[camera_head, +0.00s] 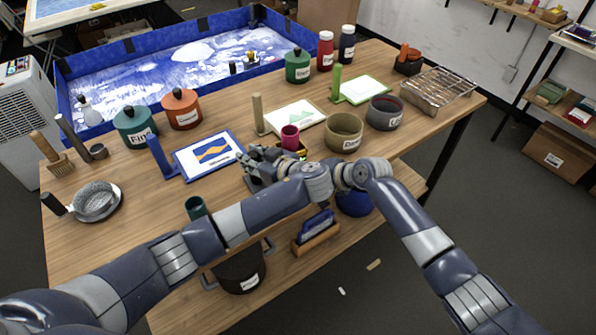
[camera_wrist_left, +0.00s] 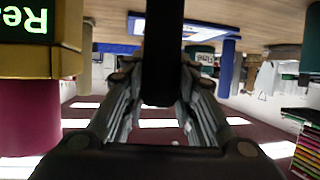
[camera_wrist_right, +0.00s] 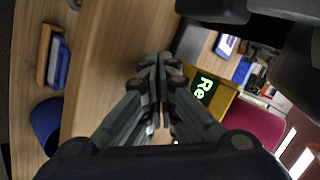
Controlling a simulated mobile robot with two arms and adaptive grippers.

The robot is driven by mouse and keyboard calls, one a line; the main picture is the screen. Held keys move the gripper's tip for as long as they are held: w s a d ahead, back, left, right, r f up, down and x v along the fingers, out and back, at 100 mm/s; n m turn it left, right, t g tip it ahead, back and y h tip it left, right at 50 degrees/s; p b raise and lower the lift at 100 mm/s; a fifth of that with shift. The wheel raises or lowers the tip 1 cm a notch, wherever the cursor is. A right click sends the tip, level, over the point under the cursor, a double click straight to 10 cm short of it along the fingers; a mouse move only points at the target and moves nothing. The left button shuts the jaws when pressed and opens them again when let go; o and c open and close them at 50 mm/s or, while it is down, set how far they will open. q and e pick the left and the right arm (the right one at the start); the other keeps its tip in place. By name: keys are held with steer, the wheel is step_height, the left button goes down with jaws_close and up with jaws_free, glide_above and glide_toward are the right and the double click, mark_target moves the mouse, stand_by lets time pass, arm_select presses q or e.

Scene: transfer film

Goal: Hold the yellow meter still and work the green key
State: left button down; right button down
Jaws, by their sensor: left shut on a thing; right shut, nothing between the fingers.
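The yellow meter (camera_head: 301,152) sits on the table with a magenta cup-like part (camera_head: 290,137) above it. The left wrist view shows the meter (camera_wrist_left: 40,62) close by at upper left, its green-lit display partly cut off. My left gripper (camera_head: 252,168) is beside the meter, its fingers shut on a dark upright bar (camera_wrist_left: 163,50); I cannot tell whether this is the green key. The right wrist view shows the meter (camera_wrist_right: 222,98) right of my right gripper (camera_wrist_right: 155,70), which is shut and empty. In the head view my arms hide that gripper's fingertips.
A framed picture (camera_head: 208,155) lies left of the meter, and an olive bowl (camera_head: 343,132) stands right of it. A brush with a blue grip (camera_head: 316,226) and a dark pot (camera_head: 240,270) are below the arms. A dark green cup (camera_head: 196,208) stands near the left arm.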

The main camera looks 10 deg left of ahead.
steer(key=shift+w+a, duration=0.35)
steer(key=shift+w, duration=0.05)
stand_by(0.5)
steer(key=shift+s+d, duration=0.6)
steer(key=shift+s, duration=0.15)
steer(key=shift+s+d, duration=1.65)
steer(key=shift+s, duration=0.25)
arm_select(q)
steer(key=c, duration=1.2)
jaws_free()
steer(key=shift+d, duration=0.1)
